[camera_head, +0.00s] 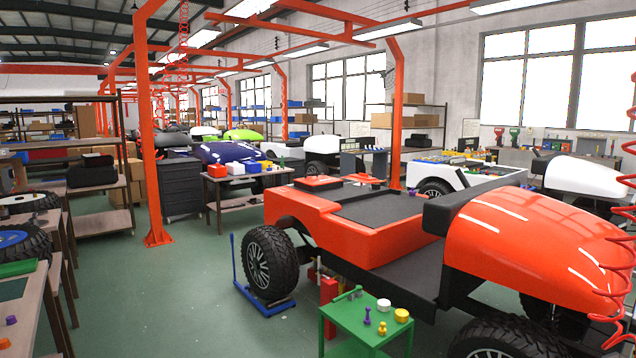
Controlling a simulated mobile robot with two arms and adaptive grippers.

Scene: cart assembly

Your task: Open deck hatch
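An orange cart (335,232) with a rounded orange hood (530,235) stands in the middle and right of the view. Its rear deck has a flat dark panel (380,208) set between orange sides. A smaller raised orange panel (318,183) lies at the back left of the deck. I cannot tell which of these panels is the deck hatch; neither is visibly raised open. Neither of my grippers is in view.
A green table (365,325) with small colored parts stands in front of the cart. A wheel (268,262) rests by a blue stand (265,305). An orange post (150,130) rises left of the cart. Green floor (165,300) is clear at left; benches line the left edge.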

